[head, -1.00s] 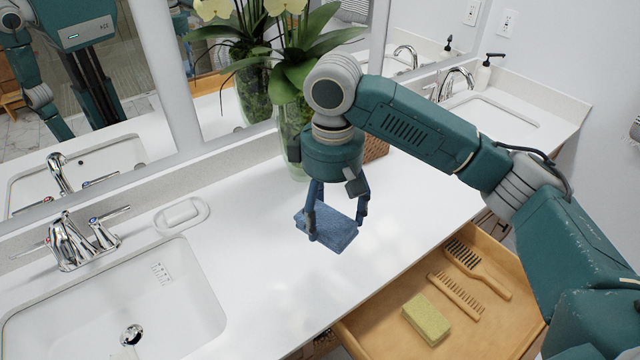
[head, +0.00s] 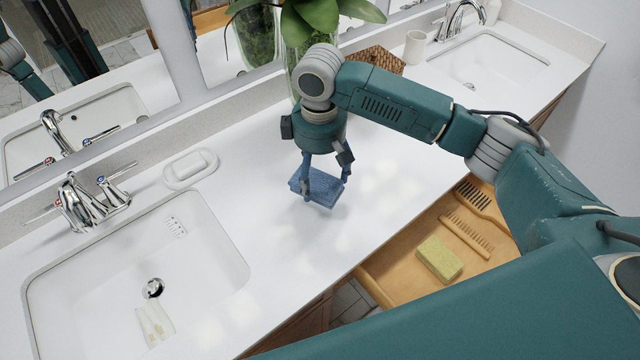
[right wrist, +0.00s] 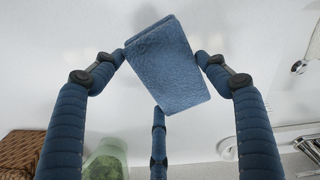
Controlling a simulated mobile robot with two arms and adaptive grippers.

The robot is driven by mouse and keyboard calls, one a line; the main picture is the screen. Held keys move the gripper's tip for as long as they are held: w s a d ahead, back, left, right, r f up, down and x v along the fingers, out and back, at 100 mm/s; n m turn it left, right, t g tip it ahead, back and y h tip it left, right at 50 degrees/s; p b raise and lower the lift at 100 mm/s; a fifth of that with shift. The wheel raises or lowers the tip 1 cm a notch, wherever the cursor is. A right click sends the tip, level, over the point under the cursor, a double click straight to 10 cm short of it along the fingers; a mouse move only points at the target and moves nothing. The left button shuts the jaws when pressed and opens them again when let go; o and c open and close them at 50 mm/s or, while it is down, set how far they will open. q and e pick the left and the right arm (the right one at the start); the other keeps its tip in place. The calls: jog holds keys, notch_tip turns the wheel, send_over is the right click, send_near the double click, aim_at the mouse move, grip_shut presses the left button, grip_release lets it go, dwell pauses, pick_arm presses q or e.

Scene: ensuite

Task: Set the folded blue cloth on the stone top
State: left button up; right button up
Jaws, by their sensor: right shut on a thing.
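The folded blue cloth (head: 325,188) is in my right gripper (head: 322,187), whose fingers are shut on it. It is over the white stone top (head: 250,210), right of the sink and soap dish. Whether its underside touches the top or hangs just above cannot be told. In the right wrist view the cloth (right wrist: 168,68) sits slightly tilted between two fingers of the gripper (right wrist: 163,68), with a third finger below it. My left gripper is not in view.
A sink (head: 140,280) with a chrome faucet (head: 90,203) and a soap dish (head: 190,168) lie left. A plant in a glass vase (head: 300,70) and a wicker box (head: 372,62) stand behind. An open drawer (head: 400,285) at front right holds a sponge (head: 438,259), comb and brush.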

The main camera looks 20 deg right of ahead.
aim_at(320, 189)
jog(key=shift+f, duration=0.75)
notch_tip(320, 189, down, 3)
jog(key=shift+f+p, duration=0.2)
jog(key=shift+p, duration=0.2)
jog(key=shift+f, duration=0.3)
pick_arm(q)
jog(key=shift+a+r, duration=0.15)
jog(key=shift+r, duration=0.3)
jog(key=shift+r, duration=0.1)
pick_arm(e)
jog(key=shift+f, duration=0.1)
jog(key=o, duration=1.1)
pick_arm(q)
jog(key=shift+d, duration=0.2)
pick_arm(e)
jog(key=shift+o, duration=0.2)
